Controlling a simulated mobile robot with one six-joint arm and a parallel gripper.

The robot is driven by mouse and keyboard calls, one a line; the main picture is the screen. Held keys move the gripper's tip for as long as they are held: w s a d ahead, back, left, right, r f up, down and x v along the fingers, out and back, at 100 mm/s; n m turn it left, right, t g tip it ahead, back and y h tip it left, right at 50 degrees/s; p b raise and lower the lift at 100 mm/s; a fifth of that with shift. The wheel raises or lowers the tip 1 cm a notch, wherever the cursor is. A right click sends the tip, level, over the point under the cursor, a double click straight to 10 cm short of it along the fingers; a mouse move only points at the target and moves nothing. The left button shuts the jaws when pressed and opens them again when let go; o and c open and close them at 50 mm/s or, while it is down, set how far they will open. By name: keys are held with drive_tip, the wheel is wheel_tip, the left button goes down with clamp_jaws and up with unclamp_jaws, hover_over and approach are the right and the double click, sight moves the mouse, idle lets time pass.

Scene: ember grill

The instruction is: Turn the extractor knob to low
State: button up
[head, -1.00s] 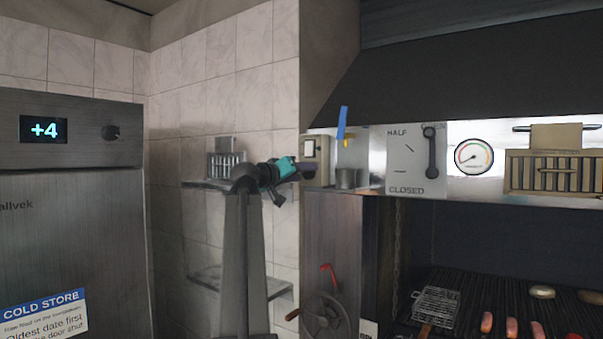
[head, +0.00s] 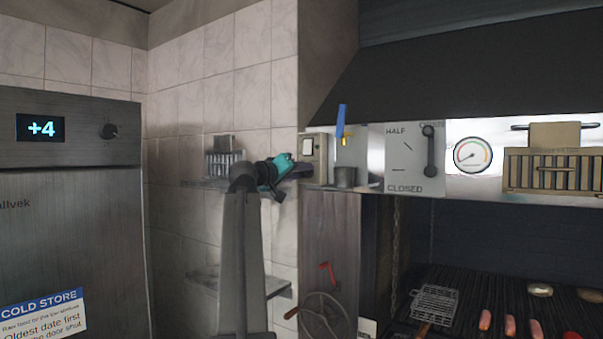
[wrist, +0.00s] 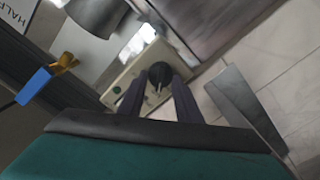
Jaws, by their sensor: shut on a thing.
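The extractor control is a cream box (head: 314,148) on the hood's left end, with a pale panel on its face. Its knob is hidden behind my gripper in the head view. In the wrist view the round black knob (wrist: 157,52) sits on the cream plate (wrist: 120,84), near a small green spot. My gripper (wrist: 159,74) has its two dark fingers shut on the knob, one on each side. In the head view my gripper (head: 300,171) reaches the lower part of the box from the left. The knob's setting marks are not readable.
A metal cup (head: 345,177) and a blue-handled item (head: 341,122) are just right of the box. A damper lever (head: 430,150) and a gauge (head: 472,155) are farther right. A red-handled wheel (head: 326,315) is below.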

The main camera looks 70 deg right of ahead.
drive_tip(key=n+p, duration=0.1)
drive_tip(key=n, duration=0.4)
drive_tip(key=shift+f+n, duration=0.1)
drive_tip(key=shift+n, duration=0.3)
drive_tip(key=n, duration=0.1)
drive_tip(key=n+p, duration=0.1)
drive_tip(key=n, duration=0.1)
drive_tip(key=n+p, duration=0.1)
drive_tip(key=shift+f+n, duration=0.25)
drive_tip(key=shift+n, duration=0.15)
drive_tip(key=o, duration=1)
drive_tip(key=shift+w+a+r, duration=0.1)
drive_tip(key=b+v, duration=0.4)
drive_tip(key=v, duration=0.9)
drive_tip(key=shift+a, duration=0.35)
